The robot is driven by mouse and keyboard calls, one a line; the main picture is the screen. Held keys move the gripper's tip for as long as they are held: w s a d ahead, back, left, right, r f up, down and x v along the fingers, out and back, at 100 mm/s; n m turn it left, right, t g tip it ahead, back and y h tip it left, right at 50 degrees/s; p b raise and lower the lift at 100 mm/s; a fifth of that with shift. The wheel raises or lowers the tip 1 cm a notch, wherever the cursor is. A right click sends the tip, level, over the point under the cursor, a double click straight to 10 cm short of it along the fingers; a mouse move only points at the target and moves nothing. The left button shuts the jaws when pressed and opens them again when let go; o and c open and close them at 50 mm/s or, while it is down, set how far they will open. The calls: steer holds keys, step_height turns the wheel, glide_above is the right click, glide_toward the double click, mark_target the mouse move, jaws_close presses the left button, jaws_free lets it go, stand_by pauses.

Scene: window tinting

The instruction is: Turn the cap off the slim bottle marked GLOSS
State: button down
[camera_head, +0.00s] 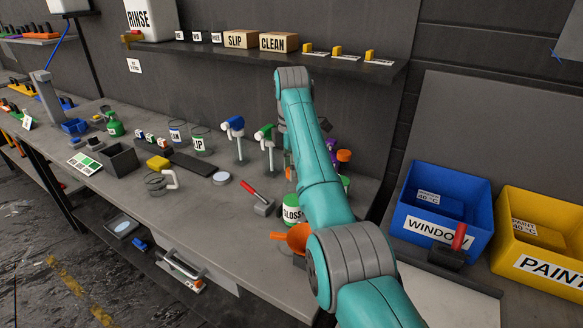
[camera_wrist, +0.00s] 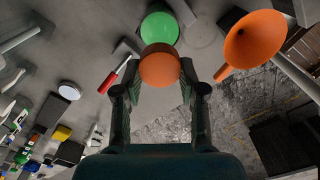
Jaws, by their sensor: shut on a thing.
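The bottle marked GLOSS (camera_head: 291,212) stands on the bench, green with a white label, partly hidden by my arm. A round green top (camera_wrist: 160,24) shows in the wrist view, likely this bottle's. My gripper (camera_wrist: 159,78) is shut on a round orange cap (camera_wrist: 158,66). In the wrist view the cap overlaps the near edge of the green top and sits off its centre. A small orange patch, likely the held cap (camera_head: 288,173), shows above the GLOSS bottle beside my arm. The gripper itself is mostly hidden there.
An orange funnel (camera_head: 299,238) stands close in front of the GLOSS bottle; it also shows in the wrist view (camera_wrist: 254,42). A red-handled scraper (camera_head: 258,200) and a white-topped round tin (camera_head: 222,178) lie left. Spray bottles stand behind. Blue WINDOW bin (camera_head: 477,203) is right.

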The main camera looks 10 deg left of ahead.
steer(key=n, duration=0.8)
steer(key=shift+a, duration=0.1)
steer(key=c, duration=0.7)
jaws_free()
steer(key=shift+f, duration=0.1)
steer(key=shift+o, duration=0.2)
